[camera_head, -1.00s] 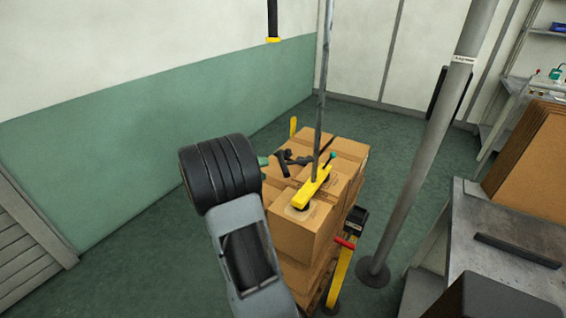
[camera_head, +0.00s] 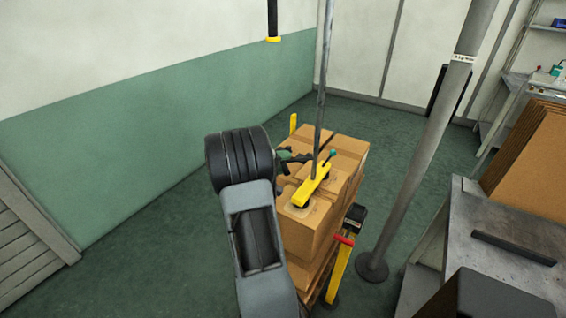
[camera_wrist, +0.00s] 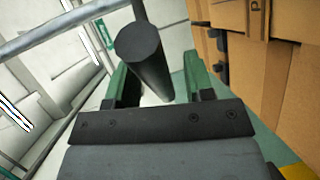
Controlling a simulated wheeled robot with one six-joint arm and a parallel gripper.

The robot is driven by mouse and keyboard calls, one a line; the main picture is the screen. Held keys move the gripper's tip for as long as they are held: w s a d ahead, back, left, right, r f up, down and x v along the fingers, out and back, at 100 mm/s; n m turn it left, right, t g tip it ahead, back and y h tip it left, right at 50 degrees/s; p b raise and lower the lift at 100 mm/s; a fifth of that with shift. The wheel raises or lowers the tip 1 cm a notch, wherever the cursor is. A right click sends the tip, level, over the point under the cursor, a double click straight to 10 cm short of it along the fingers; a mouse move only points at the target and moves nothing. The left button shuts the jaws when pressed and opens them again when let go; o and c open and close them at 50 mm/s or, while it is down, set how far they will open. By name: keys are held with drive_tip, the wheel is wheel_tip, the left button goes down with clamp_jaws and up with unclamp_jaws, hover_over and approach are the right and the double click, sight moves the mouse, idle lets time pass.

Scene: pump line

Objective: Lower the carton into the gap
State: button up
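The yellow suction bar (camera_head: 312,187) of a lifter hangs on a grey tube (camera_head: 321,90). Its pads meet the top of a brown carton (camera_head: 306,228) at the near side of the stack. Whether the carton is lifted cannot be told, and I cannot make out a clear gap. My gripper (camera_head: 290,157) is beside the bar's dark handle, above the stack's left side. In the wrist view, my gripper's green fingers (camera_wrist: 155,82) stand apart, with the black handle grip (camera_wrist: 150,65) between them. Room shows beside the grip at the right finger.
More cartons (camera_head: 345,150) stand on a pallet. A yellow post (camera_head: 340,275) with a red part and a black box stands at the stack's right. A grey column (camera_head: 415,160) and a metal bench (camera_head: 500,245) are farther right. The floor to the left is clear.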

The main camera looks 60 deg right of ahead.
clamp_jaws()
idle(0.3)
wheel_tip(320, 180, down, 4)
drive_tip(key=b, duration=0.5)
drive_tip(key=shift+f, duration=0.1)
drive_tip(key=shift+o, duration=0.2)
unclamp_jaws()
drive_tip(key=b+v, duration=0.1)
drive_tip(key=v, duration=1.3)
